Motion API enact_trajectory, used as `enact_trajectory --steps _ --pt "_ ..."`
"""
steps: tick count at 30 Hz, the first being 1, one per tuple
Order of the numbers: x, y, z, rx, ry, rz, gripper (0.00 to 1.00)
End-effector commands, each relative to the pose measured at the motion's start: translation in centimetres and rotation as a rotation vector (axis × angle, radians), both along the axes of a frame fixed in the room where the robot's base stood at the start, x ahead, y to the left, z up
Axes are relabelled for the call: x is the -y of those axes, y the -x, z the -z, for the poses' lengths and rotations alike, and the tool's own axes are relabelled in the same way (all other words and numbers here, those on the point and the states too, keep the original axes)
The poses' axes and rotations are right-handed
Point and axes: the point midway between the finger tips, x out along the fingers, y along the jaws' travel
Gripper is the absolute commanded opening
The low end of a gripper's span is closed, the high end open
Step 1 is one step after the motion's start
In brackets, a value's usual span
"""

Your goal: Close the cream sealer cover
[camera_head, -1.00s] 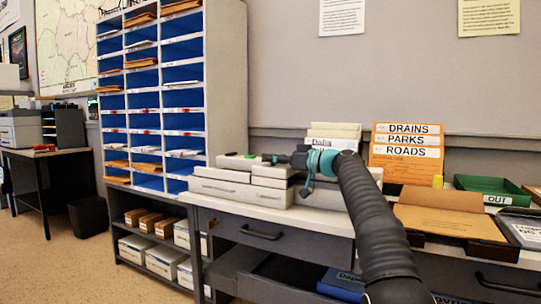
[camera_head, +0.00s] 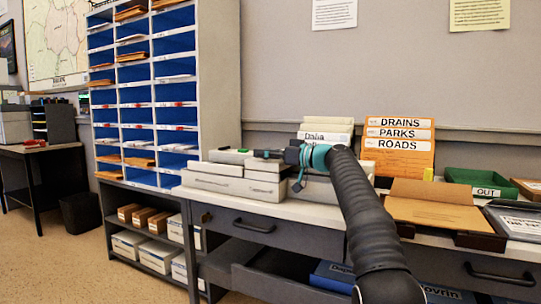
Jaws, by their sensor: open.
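Low cream machine-like boxes stand together on the desk; the left one (camera_head: 224,185) has a long front and a green spot on the piece above it (camera_head: 230,156). I take this cream group to hold the sealer, but which part is its cover, and how far open it is, I cannot tell. My gripper (camera_head: 262,154), dark with a teal wrist, points left above the middle cream boxes (camera_head: 266,176). It is open and looks empty. Whether its fingertips touch anything is too small to tell. My arm hides part of the right-hand cream box.
Upright cream folders (camera_head: 326,126) and an orange file labelled DRAINS, PARKS, ROADS (camera_head: 398,160) stand behind. An open brown folder box (camera_head: 432,212) and a green OUT tray (camera_head: 474,180) lie right. A tall pigeonhole cabinet (camera_head: 218,80) borders the desk's left. Below, a drawer stands open.

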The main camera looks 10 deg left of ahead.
Motion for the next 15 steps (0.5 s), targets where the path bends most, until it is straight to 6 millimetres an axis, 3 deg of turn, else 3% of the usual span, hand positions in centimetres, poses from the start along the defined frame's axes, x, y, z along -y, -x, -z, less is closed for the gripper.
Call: enact_trajectory --steps 8,15 --pt "1.9 0.7 -0.1 -0.001 0.0 0.001 0.54" --pt "5.8 2.2 -0.1 -0.001 0.0 0.002 0.54"
